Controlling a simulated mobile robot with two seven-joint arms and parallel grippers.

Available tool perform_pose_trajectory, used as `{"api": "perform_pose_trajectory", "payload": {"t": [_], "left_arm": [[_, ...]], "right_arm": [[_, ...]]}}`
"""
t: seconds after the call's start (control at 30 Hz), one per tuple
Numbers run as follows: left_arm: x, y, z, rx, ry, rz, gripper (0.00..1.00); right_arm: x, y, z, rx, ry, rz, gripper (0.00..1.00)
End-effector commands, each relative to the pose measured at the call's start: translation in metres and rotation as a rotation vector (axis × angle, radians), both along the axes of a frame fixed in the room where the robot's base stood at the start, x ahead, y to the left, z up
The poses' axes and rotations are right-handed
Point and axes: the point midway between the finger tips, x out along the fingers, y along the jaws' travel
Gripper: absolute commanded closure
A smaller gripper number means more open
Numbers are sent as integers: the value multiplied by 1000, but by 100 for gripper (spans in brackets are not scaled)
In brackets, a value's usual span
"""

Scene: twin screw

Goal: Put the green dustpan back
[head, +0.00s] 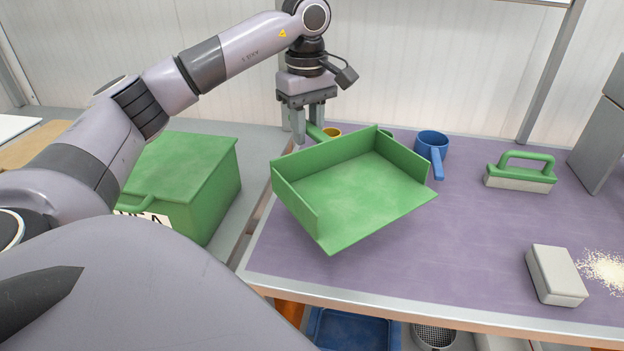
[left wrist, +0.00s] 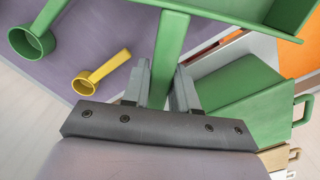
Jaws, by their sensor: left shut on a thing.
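The green dustpan (head: 355,195) is an open, low-walled tray with a handle at its back left. In the head view it is over the left part of the purple table, tilted with its open edge towards the front right. My left gripper (head: 309,138) is shut on its handle. In the left wrist view the handle (left wrist: 168,60) runs up between the two fingers (left wrist: 164,95), and part of the pan (left wrist: 250,12) shows at the top. My right gripper is not in view.
The purple table (head: 470,235) holds a blue scoop (head: 431,143), a yellow scoop (left wrist: 86,84), a green scoop (left wrist: 32,42), a green-handled brush (head: 521,172), a grey block (head: 556,275) and pale crumbs (head: 605,270). A green lidded box (head: 190,170) stands left of the table. A blue tray (head: 352,332) lies below.

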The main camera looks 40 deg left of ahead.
Motion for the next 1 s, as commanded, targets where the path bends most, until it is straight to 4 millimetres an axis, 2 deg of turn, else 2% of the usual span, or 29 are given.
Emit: {"api": "perform_pose_trajectory", "payload": {"t": [0.03,0.13,0.37,0.6,0.7,1.0], "left_arm": [[-1,0,-15,1,4,0,99],[-1,0,-35,0,3,0,99],[0,-1,-56,-1,-1,-2,99],[-1,0,-91,0,1,-1,99],[0,0,-97,0,-1,-2,99],[0,0,-98,0,-2,-2,99]], "right_arm": [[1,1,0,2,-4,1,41],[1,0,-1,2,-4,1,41],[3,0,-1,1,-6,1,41],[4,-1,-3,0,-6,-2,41],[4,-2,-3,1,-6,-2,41],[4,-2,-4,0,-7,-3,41]]}}
